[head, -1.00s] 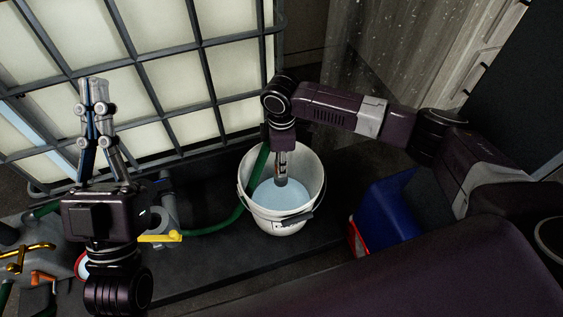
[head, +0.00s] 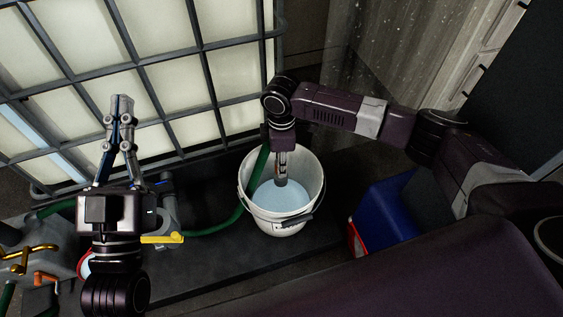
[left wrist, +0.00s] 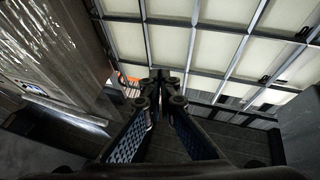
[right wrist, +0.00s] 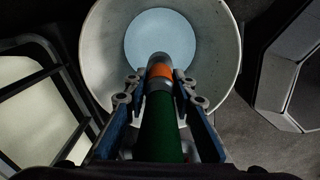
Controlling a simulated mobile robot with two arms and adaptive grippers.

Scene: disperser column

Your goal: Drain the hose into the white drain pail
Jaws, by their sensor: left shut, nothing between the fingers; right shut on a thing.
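The white drain pail (head: 283,222) stands on the dark platform in the middle of the head view, with pale blue liquid (head: 283,197) in it. My right gripper (head: 281,180) points down into its mouth. In the right wrist view my right gripper (right wrist: 159,97) is shut on the green hose (right wrist: 160,130), near its end with an orange band (right wrist: 160,71) and grey tip. The tip points into the pail (right wrist: 105,60), over the liquid. In the head view the hose (head: 240,210) runs left from the pail. My left gripper (head: 122,102) is shut and empty, pointing up, left of the pail.
A caged tank (head: 150,80) with pale panels stands behind. A yellow valve handle (head: 162,239) and brass and orange fittings (head: 30,258) are at the lower left. A blue container (head: 382,213) is right of the pail. Dark platform (head: 215,265) is bare in front.

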